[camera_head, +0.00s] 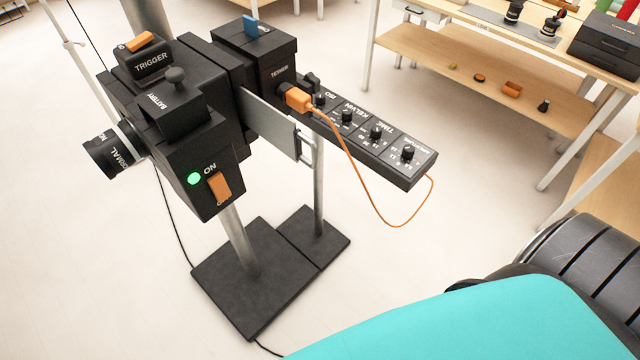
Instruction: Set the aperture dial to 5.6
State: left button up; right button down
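A black camera rig stands on a metal post at left centre. A long black control panel (395,172) sticks out from it to the right and carries several small black dials. The aperture dial (408,152) is the last one, near the panel's right end. Small white numbers surround it, too small to read for its setting. The time dial (376,133) and the Kelvin dial (347,116) sit to its left, and the ISO dial (319,99) lies farther left. Neither of my grippers shows in this view, and nothing touches the aperture dial.
An orange cable (372,203) runs from the tether plug (297,98) and loops below the panel to its right end. A wooden shelf (470,78) with props stands behind at right. Dark base plates (245,300) lie on the floor. Open floor lies around the panel.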

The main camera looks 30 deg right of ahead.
aim_at(408, 151)
jog(key=z, duration=1.55)
jog(key=i+l+u, duration=0.25)
jog(key=i+u, duration=0.2)
jog(key=i+l+u, duration=0.4)
jog(key=k, duration=0.1)
